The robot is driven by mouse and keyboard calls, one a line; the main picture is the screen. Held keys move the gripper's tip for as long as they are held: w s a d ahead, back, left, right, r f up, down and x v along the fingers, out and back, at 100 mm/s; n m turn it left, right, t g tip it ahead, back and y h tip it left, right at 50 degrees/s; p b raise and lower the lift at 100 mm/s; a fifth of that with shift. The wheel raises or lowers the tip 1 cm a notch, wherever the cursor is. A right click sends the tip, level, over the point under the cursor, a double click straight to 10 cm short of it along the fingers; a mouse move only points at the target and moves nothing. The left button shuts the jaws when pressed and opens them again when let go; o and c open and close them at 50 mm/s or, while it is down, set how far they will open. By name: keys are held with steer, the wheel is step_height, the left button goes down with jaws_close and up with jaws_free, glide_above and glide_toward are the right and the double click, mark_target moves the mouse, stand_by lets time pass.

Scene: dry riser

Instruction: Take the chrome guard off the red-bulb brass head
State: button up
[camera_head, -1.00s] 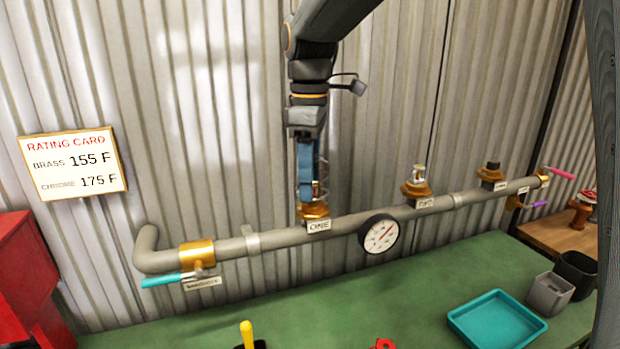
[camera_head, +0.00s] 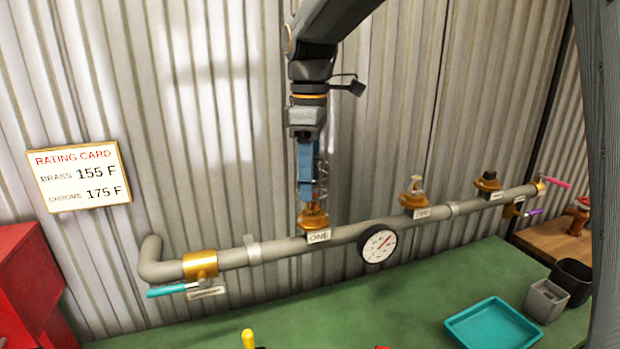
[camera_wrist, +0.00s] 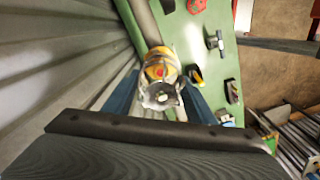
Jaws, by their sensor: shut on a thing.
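The brass head (camera_head: 313,219) stands on the grey pipe above the tag ONE (camera_head: 319,236). My gripper (camera_head: 308,200) reaches straight down over it, its blue fingers shut on the chrome guard (camera_head: 323,172). The guard is a thin wire cage, partly hidden by the fingers. In the wrist view the guard (camera_wrist: 160,96) sits between the two fingers, in line with the brass head (camera_wrist: 158,58), where a bit of red shows. I cannot tell whether the guard still touches the head.
A second head (camera_head: 413,198) and a dark-topped fitting (camera_head: 487,182) stand farther right on the pipe. A gauge (camera_head: 377,246) hangs below it. A teal tray (camera_head: 493,325) and grey bins (camera_head: 546,300) sit on the green bench. The corrugated wall is close behind.

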steer(key=shift+r+p, duration=1.25)
steer(key=shift+r, duration=0.25)
steer(key=shift+r+p, duration=1.85)
steer(key=shift+r, duration=0.05)
